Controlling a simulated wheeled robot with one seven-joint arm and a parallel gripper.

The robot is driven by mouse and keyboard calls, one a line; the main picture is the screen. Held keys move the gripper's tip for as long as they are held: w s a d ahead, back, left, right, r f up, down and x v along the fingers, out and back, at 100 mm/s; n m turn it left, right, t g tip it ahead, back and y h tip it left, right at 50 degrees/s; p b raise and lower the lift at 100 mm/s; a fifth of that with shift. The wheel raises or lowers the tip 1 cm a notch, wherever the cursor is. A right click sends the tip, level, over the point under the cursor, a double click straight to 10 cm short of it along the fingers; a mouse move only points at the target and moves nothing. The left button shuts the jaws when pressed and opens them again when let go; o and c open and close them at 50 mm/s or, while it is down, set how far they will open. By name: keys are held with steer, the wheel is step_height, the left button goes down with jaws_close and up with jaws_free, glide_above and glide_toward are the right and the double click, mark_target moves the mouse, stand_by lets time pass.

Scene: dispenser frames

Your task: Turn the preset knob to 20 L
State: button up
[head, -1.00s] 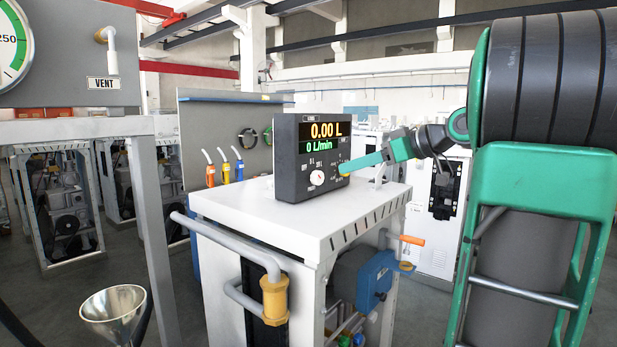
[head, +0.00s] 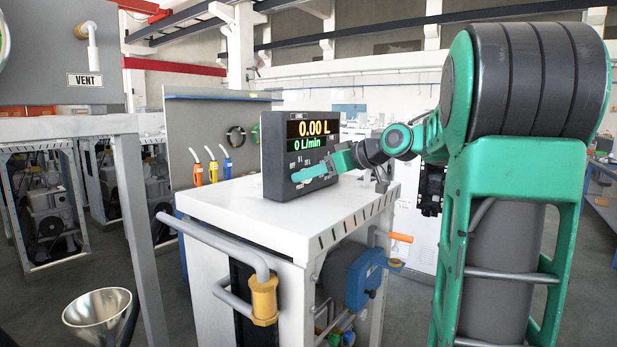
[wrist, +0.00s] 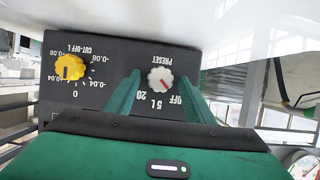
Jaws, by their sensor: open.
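The meter box (head: 270,155) stands on the white cabinet and its display reads 0.00 L and 0 L/min. In the wrist view its panel appears upside down, with the white preset knob (wrist: 160,80) below the PRESET label. Marks OFF, 5 L and 20 lie around the knob. A red pointer on it seems to lean toward the OFF side; its exact setting is hard to tell. My gripper (wrist: 159,77) is open, with one green finger on each side of the knob; contact cannot be told. In the head view my gripper (head: 312,172) covers the knob.
A yellow cut-off knob (wrist: 70,67) sits beside the preset knob on the same panel. The white cabinet top (head: 250,210) is clear in front of the box. A grey pipe with a yellow fitting (head: 264,298) and a blue unit (head: 360,275) are on the cabinet's sides.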

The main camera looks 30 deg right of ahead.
steer(key=c, duration=1.1)
steer(key=shift+o, duration=0.2)
